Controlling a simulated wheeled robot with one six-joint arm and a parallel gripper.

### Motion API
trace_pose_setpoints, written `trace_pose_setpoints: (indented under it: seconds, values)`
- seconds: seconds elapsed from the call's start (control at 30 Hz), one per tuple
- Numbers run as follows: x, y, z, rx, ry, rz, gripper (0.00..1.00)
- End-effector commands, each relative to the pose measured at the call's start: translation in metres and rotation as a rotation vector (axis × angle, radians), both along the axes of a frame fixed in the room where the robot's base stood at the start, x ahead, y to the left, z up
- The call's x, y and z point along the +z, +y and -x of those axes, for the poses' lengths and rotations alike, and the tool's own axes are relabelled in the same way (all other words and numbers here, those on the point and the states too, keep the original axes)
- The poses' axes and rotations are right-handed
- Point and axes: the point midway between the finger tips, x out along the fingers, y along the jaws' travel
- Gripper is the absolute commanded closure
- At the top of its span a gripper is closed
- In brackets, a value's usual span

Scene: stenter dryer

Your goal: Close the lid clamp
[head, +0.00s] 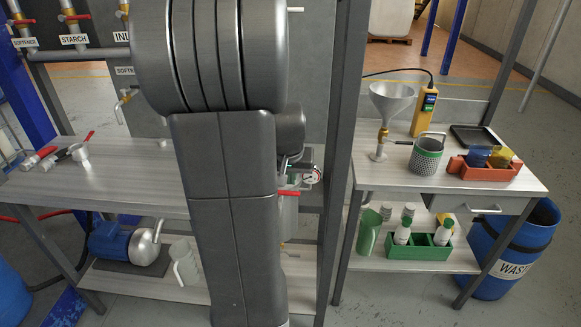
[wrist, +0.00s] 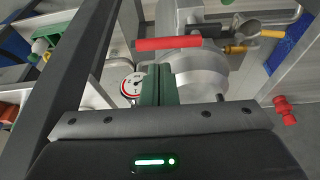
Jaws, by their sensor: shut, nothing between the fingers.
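A round grey metal lid or vessel (wrist: 205,72) lies ahead of my gripper in the wrist view. The red handle (head: 288,192) also shows in the head view, just right of my arm. My gripper (wrist: 157,84) has its green fingers together and empty, just below the red handle in the picture; I cannot tell if they touch it. In the head view my arm hides most of the vessel and the gripper.
A dial gauge (wrist: 132,84) sits close left of the fingers. A dark frame post (wrist: 75,70) stands further left. Brass fittings (wrist: 243,40) and a red knob (wrist: 285,110) are on the right. A side table (head: 450,178) holds a funnel (head: 388,100) and a mesh basket (head: 425,160).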

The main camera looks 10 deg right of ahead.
Motion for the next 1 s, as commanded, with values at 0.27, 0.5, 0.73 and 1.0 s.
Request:
trace_pose_setpoints:
  seconds: [0.27,0.5,0.73,1.0]
  values:
    - [-0.025,-0.003,-0.008,0.000,0.002,-0.001,1.00]
    - [-0.027,-0.003,-0.009,0.000,0.000,0.000,1.00]
    - [-0.027,-0.003,-0.009,-0.002,0.000,0.000,1.00]
    - [-0.028,-0.003,-0.006,-0.051,0.001,0.000,1.00]
